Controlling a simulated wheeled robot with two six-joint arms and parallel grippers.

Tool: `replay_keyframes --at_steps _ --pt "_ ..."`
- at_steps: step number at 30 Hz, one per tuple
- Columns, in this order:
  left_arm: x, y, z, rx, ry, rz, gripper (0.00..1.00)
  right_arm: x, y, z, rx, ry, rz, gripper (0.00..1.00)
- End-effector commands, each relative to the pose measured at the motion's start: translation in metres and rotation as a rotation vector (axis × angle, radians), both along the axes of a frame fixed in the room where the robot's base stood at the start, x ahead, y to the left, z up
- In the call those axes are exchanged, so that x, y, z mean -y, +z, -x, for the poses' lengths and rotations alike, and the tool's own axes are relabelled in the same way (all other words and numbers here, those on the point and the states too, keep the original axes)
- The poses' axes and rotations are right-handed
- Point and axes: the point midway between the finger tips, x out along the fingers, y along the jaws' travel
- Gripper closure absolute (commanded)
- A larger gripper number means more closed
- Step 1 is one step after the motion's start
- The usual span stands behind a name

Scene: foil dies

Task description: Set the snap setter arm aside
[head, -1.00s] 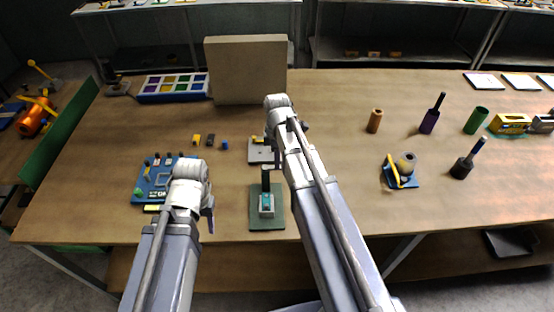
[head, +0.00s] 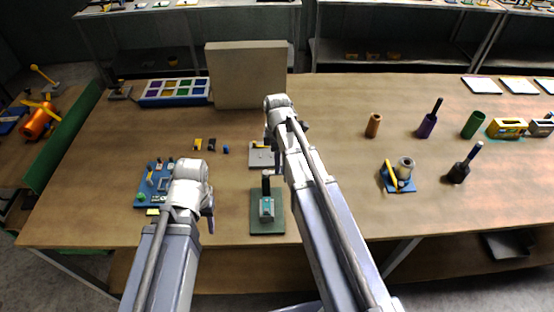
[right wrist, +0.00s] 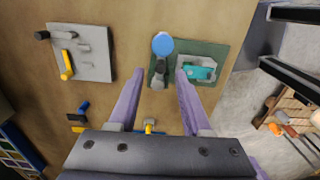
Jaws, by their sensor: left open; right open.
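A snap setter stands on a dark green mat (head: 278,228) near the table's front edge, with a grey and teal base (head: 266,208). A dark upright piece (head: 266,184), which looks like its arm, rises at the back. In the right wrist view this dark piece (right wrist: 160,67) lies between my right gripper's fingers (right wrist: 159,80), with a pale blue disc (right wrist: 162,44) beyond it. The fingers are open, with no clear contact visible. In the head view my right gripper (head: 277,165) is partly hidden by its own arm. My left gripper (head: 211,222) is open and empty, left of the mat.
A grey plate (head: 258,160) with a yellow-and-black tool lies behind the mat. A blue tray (head: 148,190) with small parts is at left. Small blocks (head: 198,145) lie between. A large beige block (head: 246,80) stands at the back.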

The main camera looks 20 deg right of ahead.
Motion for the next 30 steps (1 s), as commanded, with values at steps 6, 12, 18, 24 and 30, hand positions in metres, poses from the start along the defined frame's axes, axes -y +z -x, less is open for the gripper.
replay_keyframes --at_steps 6,12,18,24,30 --pt "0.0 0.038 0.0 0.001 0.008 0.001 0.5 0.0 0.038 0.0 0.0 0.0 0.0 0.51" --pt "0.0 0.05 0.0 0.001 0.012 0.002 0.5 0.0 0.05 0.0 0.0 0.0 0.0 0.51" --pt "0.0 0.049 0.0 0.001 0.012 0.002 0.5 0.0 0.049 0.0 0.0 0.0 0.0 0.51" --pt "0.0 0.049 0.0 0.001 0.012 0.002 0.5 0.0 0.049 0.0 0.0 0.0 0.0 0.51" --pt "0.0 0.045 0.0 0.001 0.011 0.002 0.5 -0.006 0.045 0.004 -0.001 -0.018 0.002 0.51"
